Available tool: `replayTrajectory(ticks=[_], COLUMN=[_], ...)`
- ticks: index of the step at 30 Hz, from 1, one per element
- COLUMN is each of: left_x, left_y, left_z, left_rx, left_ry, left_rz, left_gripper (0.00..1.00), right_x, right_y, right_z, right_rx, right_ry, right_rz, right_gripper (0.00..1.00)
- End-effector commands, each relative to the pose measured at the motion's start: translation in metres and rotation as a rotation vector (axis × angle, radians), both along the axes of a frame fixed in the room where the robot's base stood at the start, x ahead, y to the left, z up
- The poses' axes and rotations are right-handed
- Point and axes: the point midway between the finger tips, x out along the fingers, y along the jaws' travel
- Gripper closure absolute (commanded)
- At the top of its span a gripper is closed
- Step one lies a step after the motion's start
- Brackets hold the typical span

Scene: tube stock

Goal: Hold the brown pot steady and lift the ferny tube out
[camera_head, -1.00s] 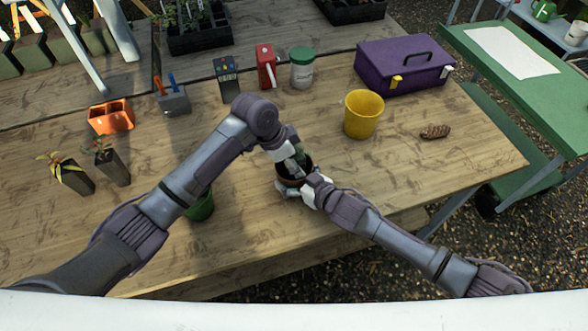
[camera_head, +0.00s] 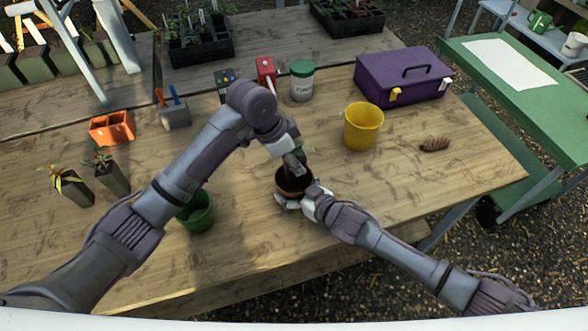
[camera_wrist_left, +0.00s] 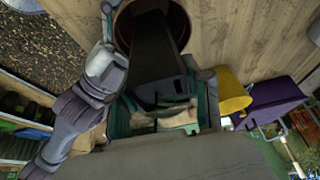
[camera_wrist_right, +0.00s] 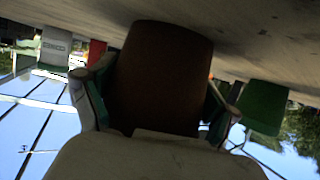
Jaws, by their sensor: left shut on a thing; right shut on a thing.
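The brown pot (camera_head: 293,187) stands near the table's front middle, its dark mouth facing up. My right gripper (camera_head: 307,198) is shut on its side; the right wrist view shows the pot (camera_wrist_right: 160,75) between both fingers. My left gripper (camera_head: 297,160) is above the pot's mouth, shut on the dark tube (camera_wrist_left: 155,50). In the left wrist view the tube runs from the fingers toward the pot's mouth, with the pot rim (camera_wrist_left: 182,25) around its far end. I cannot tell whether its end is still inside the rim. The tube's foliage is mostly hidden by the gripper.
A green pot (camera_head: 198,213) stands left of the brown pot, under my left arm. A yellow pot (camera_head: 363,127) and a brown brush-like object (camera_head: 435,144) are to the right. Two planted tubes (camera_head: 70,187) stand at the left. A purple toolbox (camera_head: 404,75) is behind.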

Motion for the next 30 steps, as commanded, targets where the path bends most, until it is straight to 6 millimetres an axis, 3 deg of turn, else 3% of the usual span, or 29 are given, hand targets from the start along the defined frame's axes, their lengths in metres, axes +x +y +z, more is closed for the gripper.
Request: replayTrajectory(ticks=[6, 17, 18, 19, 30], left_x=[0.001, 0.000, 0.000, 0.000, 0.000], left_y=[0.000, 0.000, 0.000, 0.000, 0.000], left_z=[0.034, 0.041, 0.041, 0.041, 0.041], left_rx=[-0.002, -0.001, -0.001, -0.001, -0.001], left_ry=[-0.003, 0.000, 0.000, 0.000, 0.000], left_rz=[0.000, 0.000, 0.000, 0.000, 0.000], left_gripper=[0.92, 0.92, 0.92, 0.92, 0.92], right_x=[0.000, -0.001, 0.000, 0.000, -0.001], right_y=[0.000, 0.000, 0.000, 0.000, -0.001], right_z=[-0.001, -0.001, -0.001, -0.001, 0.000], right_rx=[-0.001, -0.001, -0.001, -0.001, -0.001], right_ry=[0.002, 0.002, 0.002, 0.002, 0.001], right_rz=[0.000, 0.000, 0.000, 0.000, 0.000], right_gripper=[0.47, 0.47, 0.06, 0.01, 0.00])
